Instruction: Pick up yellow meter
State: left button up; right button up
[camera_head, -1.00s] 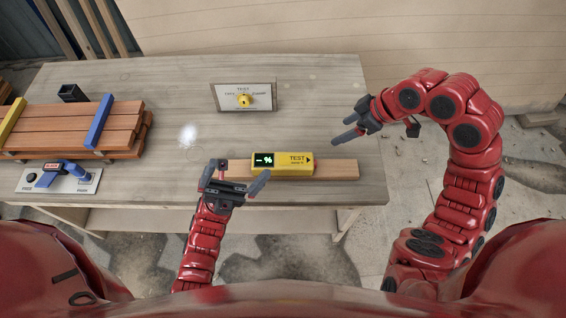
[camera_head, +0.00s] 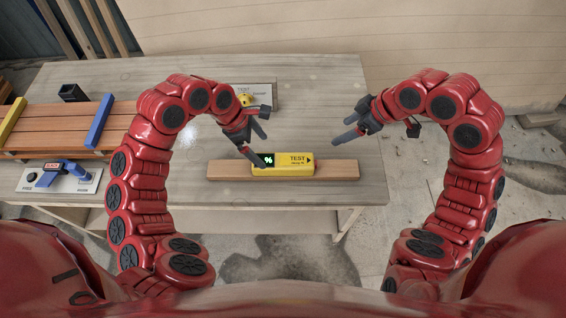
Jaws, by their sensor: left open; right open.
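The yellow meter (camera_head: 284,169), with a small dark display and the word TEST, lies on a wooden plank (camera_head: 336,170) near the table's front edge. My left gripper (camera_head: 263,149) is open, just above and behind the meter's left end. One fingertip overlaps the display's corner in the picture; I cannot tell if it touches. My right gripper (camera_head: 342,133) is open and empty, above the table, behind and to the right of the meter.
A white TEST panel (camera_head: 262,92) with a yellow knob stands at the back, partly hidden by my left arm. Stacked wooden planks (camera_head: 75,122) with blue and yellow bands lie at the left. A white plate with a blue-handled device (camera_head: 62,172) sits front left.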

aim_at(271, 160)
pick_arm(q)
jog(key=x, duration=0.4)
jog(key=shift+w+x, duration=0.1)
jog(key=shift+x, duration=1.25)
jog(key=shift+w+x, duration=0.15)
jog(key=shift+x, duration=1.25)
jog(key=shift+a, duration=0.2)
grip_shut()
